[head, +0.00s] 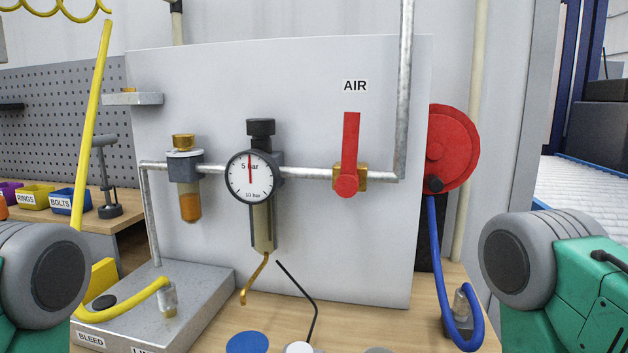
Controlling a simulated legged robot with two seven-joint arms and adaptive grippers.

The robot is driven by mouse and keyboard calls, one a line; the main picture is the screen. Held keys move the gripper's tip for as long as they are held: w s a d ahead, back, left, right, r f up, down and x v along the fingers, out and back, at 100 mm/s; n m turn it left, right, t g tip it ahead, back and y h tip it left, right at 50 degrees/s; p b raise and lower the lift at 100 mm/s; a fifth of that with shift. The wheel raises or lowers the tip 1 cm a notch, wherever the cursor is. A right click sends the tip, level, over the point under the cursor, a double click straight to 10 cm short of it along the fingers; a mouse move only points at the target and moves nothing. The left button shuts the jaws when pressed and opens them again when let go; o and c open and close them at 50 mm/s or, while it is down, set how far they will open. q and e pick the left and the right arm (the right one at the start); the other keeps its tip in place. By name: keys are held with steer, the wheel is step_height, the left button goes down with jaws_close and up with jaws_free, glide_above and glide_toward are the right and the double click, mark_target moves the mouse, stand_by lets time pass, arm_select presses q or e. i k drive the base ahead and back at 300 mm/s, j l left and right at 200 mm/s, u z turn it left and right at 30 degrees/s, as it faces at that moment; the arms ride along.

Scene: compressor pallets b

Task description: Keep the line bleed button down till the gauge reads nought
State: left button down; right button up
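The round white gauge (250,177) sits on the pipe in front of a grey panel. Its red needle points straight up, beside the text "5 bar"; "10 bar" is printed low on the dial. A low grey metal box (200,300) stands at the lower left with a BLEED label (90,338) on its front. A black round button (104,302) is on its top, and a second label beside BLEED is cut off. Grey and green parts of my arms show at both lower edges. Neither gripper is in view.
A yellow hose (130,305) runs across the box to a fitting. The red AIR lever (350,150) stands upright, across the pipe. A red reel (452,150) with a blue hose (435,240) is at right. Colored discs (247,342) lie at the bench's front edge.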

mark_target(103, 304)
steer(key=k+u, duration=0.5)
steer(key=k+j+u, duration=0.2)
steer(key=u, duration=0.25)
steer(key=j+z, duration=0.1)
steer(key=z, duration=0.35)
steer(key=i+j+z, duration=0.1)
steer(key=z, duration=0.35)
steer(key=j+z, duration=0.15)
steer(key=z, duration=0.3)
steer(key=j+z, duration=0.15)
steer(key=z, duration=0.3)
steer(key=j+z, duration=0.15)
steer(key=j, duration=0.4)
steer(key=j+z, duration=0.15)
steer(key=j, duration=0.45)
steer(key=k+j+z, duration=0.15)
steer(key=j, duration=0.4)
steer(key=j+z, duration=0.15)
steer(key=j, duration=0.4)
steer(key=k+j+z, duration=0.15)
steer(key=j, duration=0.4)
steer(key=i, duration=0.3)
